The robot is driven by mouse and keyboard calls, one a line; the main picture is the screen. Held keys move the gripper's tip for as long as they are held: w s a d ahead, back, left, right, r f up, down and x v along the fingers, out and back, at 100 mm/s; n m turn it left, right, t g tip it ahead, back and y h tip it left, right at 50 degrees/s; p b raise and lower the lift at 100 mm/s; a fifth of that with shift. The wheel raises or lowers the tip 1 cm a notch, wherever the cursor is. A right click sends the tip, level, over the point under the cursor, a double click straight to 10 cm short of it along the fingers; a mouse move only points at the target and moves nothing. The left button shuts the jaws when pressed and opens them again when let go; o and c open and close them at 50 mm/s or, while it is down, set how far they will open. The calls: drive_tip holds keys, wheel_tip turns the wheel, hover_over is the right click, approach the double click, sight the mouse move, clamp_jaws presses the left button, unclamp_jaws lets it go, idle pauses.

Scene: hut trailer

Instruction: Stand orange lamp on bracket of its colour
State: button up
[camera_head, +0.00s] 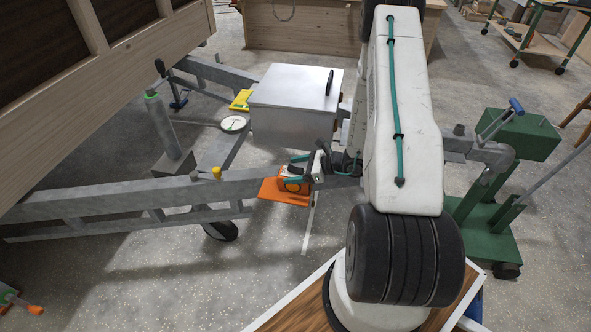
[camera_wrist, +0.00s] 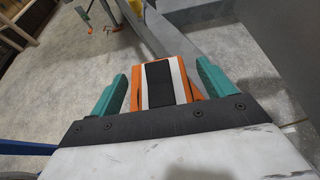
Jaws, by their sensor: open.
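The orange lamp (camera_head: 294,186) has an orange body with a dark part in the head view. In the wrist view the lamp (camera_wrist: 158,82) shows a black strip between white bands, with orange edges. It appears upright on the flat orange bracket (camera_head: 271,190), which sticks out from the trailer's grey frame. My gripper (camera_head: 297,170) is at the lamp. In the wrist view my gripper (camera_wrist: 162,74) is open, with one teal finger on each side of the lamp and small gaps visible. The lamp's underside is hidden.
A metal box (camera_head: 292,95) stands on the frame just behind my gripper. A yellow bracket (camera_head: 240,100) and a pale round plate (camera_head: 233,124) lie left of the box. A grey frame beam (camera_head: 130,195) runs left. A green wheeled stand (camera_head: 500,150) is at right.

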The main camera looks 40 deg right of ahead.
drive_tip(key=v, duration=1.2)
drive_tip(key=a+r+n+g+y, duration=0.2)
drive_tip(key=a+r+n+g, duration=0.7)
drive_tip(key=a+r+n, duration=0.8)
drive_tip(key=s+a+r+n+h, duration=0.4)
drive_tip(key=s+r+n+h, duration=0.1)
drive_tip(key=s+r, duration=0.4)
drive_tip(key=s+a+r+n+h, duration=0.5)
drive_tip(key=s+r+n, duration=0.1)
drive_tip(key=s+r, duration=0.2)
drive_tip(key=shift+s+r, duration=0.35)
drive_tip(key=shift+s, duration=0.05)
